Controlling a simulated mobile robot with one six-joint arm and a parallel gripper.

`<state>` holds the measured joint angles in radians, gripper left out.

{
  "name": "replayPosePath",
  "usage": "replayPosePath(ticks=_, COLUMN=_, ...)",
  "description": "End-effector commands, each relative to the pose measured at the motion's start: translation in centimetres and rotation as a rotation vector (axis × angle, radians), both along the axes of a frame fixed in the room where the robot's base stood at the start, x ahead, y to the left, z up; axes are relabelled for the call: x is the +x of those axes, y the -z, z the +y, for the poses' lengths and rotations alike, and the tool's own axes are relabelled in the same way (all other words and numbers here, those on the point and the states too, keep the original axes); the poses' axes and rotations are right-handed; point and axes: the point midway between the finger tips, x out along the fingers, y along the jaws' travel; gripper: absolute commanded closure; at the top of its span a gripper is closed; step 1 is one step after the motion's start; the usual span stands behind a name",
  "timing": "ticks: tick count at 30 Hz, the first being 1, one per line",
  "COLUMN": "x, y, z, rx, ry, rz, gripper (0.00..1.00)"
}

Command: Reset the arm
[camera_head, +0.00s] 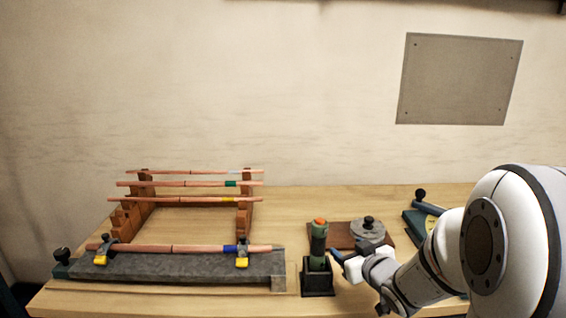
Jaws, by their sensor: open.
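My gripper (340,257) is at the end of my white arm, low over the front right of the wooden table. Its jaws are open. It is just right of a dark green cylindrical tool (318,243) with an orange top. The tool stands upright in a black holder (318,282). I cannot tell whether the jaws touch the tool. My arm comes in from the right edge and hides part of the table there.
Copper pipes with coloured bands (190,184) lie across a wooden rack (245,218). Another copper pipe (200,248) is held by yellow clamps on a grey bar (190,268). A round grey lidded item (368,232) sits on a brown board (340,228). A green tool (415,221) lies right.

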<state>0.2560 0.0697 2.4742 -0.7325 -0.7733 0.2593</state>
Motion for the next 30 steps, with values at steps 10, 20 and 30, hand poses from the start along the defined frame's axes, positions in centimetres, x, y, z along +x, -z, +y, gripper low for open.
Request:
replayPosePath(ticks=10, x=-6.5, y=0.1, z=-2.8, rx=-0.121, ry=0.316, rz=0.383, gripper=0.41)
replayPosePath(ticks=20, x=-18.3, y=0.7, z=0.2, rx=-0.072, ry=0.391, rz=0.838, gripper=0.41)
replayPosePath(ticks=30, x=-24.2, y=0.4, z=2.7, rx=-0.035, ry=0.342, rz=1.049, gripper=0.41)
